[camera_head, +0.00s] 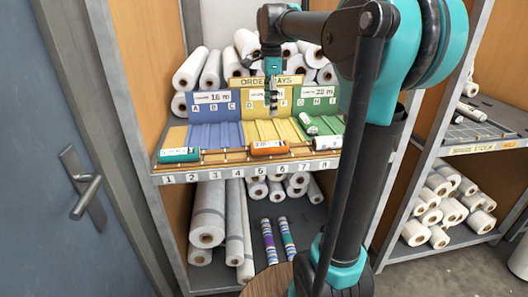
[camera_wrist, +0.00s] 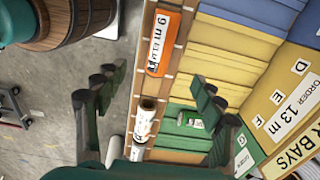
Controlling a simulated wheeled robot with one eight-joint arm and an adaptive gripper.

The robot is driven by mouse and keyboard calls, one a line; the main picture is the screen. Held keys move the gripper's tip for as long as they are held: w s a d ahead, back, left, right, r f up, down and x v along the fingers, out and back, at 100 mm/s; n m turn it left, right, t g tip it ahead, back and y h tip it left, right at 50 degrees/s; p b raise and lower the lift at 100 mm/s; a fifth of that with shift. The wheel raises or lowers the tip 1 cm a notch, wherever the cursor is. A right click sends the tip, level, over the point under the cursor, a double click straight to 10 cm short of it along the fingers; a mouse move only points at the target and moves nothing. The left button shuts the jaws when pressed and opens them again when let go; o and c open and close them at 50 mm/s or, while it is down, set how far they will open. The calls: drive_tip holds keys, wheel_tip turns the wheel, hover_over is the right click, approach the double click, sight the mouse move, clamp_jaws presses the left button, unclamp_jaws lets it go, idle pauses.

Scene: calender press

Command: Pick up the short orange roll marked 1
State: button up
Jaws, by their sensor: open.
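An orange roll (camera_head: 269,147) with a white label lies on the wooden front rail of the shelf, above numbers 5 and 6. In the wrist view the orange roll (camera_wrist: 160,45) shows a label reading "9 m"; I cannot make out a 1 on it. My gripper (camera_head: 272,100) hangs above the yellow bay, behind and above the orange roll. In the wrist view my gripper (camera_wrist: 155,85) has its fingers wide apart with nothing between them, and the orange roll lies beyond the fingertips, toward the top of the picture.
A white roll (camera_head: 327,142) lies on the rail right of the orange one. A teal roll (camera_head: 179,154) lies at the rail's left end. A small green roll (camera_head: 308,123) lies in the green bay.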

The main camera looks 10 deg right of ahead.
sight(269, 144)
wheel_tip(269, 144, down, 11)
drive_tip(key=shift+r, duration=0.15)
drive_tip(key=shift+w+f, duration=0.2)
drive_tip(key=shift+f, duration=2.45)
drive_tip(key=c, duration=1.3)
drive_tip(key=shift+r, duration=0.1)
